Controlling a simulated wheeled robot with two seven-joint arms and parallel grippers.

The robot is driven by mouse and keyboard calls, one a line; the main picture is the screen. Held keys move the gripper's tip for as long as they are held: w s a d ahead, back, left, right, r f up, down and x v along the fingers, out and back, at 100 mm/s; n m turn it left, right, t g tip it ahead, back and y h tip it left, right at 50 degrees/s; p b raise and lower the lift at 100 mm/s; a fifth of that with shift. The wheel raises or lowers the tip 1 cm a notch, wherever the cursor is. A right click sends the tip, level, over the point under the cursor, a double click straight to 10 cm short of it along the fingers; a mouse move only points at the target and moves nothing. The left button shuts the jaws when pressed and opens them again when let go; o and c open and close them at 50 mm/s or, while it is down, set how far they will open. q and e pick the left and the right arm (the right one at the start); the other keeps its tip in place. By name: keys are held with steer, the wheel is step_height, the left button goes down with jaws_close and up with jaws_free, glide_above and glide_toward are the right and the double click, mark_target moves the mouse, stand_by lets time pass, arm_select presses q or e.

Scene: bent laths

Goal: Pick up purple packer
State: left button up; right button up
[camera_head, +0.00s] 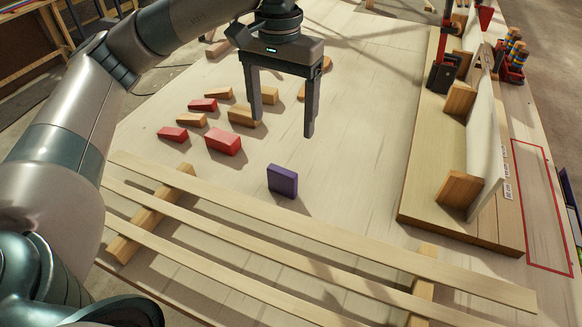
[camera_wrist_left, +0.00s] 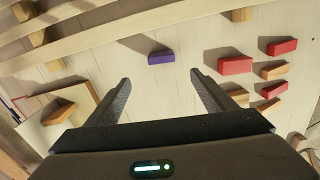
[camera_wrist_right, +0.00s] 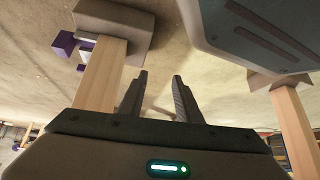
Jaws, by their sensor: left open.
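The purple packer (camera_head: 282,181) is a small block standing on the pale board, apart from the other blocks. It also shows in the left wrist view (camera_wrist_left: 161,58), ahead of the fingertips. My left gripper (camera_head: 283,127) is open and empty, pointing down above the board behind the packer in the head view. Its fingers (camera_wrist_left: 160,77) are spread wide in the left wrist view and do not touch the packer. My right gripper (camera_wrist_right: 160,76) shows only in its own wrist view; its fingers are apart with nothing between them.
Red blocks (camera_head: 223,141) and wooden wedges (camera_head: 191,120) lie left of the packer. Long laths (camera_head: 290,232) cross the front on wooden supports. A jig with a bent white strip (camera_head: 484,140) stands at right. My right gripper is near wooden legs (camera_wrist_right: 101,75).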

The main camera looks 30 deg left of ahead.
arm_select(q)
steer(key=p, duration=0.1)
glide_above(282, 171)
steer(key=shift+f, duration=2.3)
step_height(282, 171, down, 6)
steer(key=shift+w+f+p, duration=0.1)
steer(key=shift+f+p, duration=0.1)
steer(key=shift+p, duration=0.85)
steer(key=shift+f, duration=0.45)
arm_select(e)
steer(key=s+d+f+g+h, duration=0.1)
steer(key=s+d+f+g, duration=0.2)
steer(key=s, duration=0.6)
steer(key=shift+s+d+f, duration=0.15)
steer(key=shift+s+d, duration=0.2)
steer(key=shift+d, duration=0.35)
arm_select(q)
steer(key=shift+f, duration=0.15)
arm_select(e)
steer(key=shift+s, duration=0.1)
